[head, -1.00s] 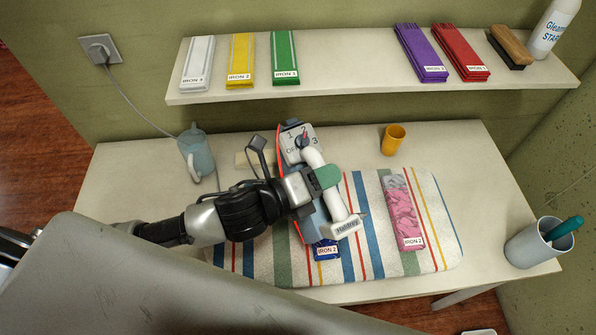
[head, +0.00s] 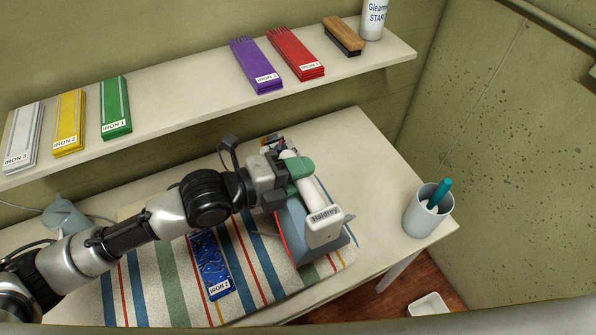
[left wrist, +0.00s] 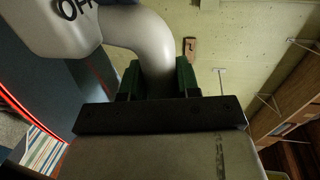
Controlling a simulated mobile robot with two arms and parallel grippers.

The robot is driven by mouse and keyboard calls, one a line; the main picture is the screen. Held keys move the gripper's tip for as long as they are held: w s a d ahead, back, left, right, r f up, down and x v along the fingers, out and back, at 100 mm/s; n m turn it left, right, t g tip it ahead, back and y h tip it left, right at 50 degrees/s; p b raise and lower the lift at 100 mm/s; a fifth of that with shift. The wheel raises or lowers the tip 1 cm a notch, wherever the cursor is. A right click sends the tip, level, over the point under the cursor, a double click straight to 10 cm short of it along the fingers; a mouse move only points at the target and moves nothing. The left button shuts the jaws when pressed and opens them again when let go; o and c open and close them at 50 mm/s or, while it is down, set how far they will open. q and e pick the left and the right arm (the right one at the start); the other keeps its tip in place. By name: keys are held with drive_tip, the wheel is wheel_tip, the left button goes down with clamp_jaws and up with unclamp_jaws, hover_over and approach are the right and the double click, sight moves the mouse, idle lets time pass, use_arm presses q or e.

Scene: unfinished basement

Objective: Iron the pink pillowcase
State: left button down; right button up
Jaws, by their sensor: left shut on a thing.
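My left gripper (head: 294,172) is shut on the white handle of the iron (head: 334,236), labelled "Haldrey". In the left wrist view, the green finger pads (left wrist: 158,78) close around the pale handle, and a red line glows along the iron's edge. The iron is over the right part of the striped ironing mat (head: 145,285). I cannot tell whether its sole touches what is below. The pink pillowcase is not visible now; the iron covers the area where it lay. A blue folded cloth marked "IRON 2" (head: 210,265) lies uncovered left of the iron. My right gripper is not in view.
A shelf (head: 185,105) above holds white, yellow, green, purple and red folded cloths (head: 297,55), a brush (head: 344,36) and a bottle (head: 373,18). A grey cup (head: 426,215) stands at the table's right end. A blue-grey pitcher (head: 62,216) is at left.

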sight(296, 196)
use_arm(q)
drive_tip(key=shift+s+a+f+b, duration=0.1)
drive_tip(key=shift+a+f+b, duration=0.15)
drive_tip(key=shift+f+b, duration=0.2)
drive_tip(key=shift+s+a+f+b, duration=0.1)
drive_tip(key=shift+a+f+b, duration=0.15)
drive_tip(key=shift+f, duration=0.2)
drive_tip(key=f+b, duration=0.2)
drive_tip(key=shift+w+d+f, duration=0.1)
drive_tip(key=shift+d+f, duration=0.2)
wheel_tip(296, 196, down, 2)
drive_tip(key=shift+a+f+b, duration=0.1)
drive_tip(key=shift+b, duration=0.65)
drive_tip(key=shift+f+b, duration=0.45)
drive_tip(key=shift+f, duration=0.3)
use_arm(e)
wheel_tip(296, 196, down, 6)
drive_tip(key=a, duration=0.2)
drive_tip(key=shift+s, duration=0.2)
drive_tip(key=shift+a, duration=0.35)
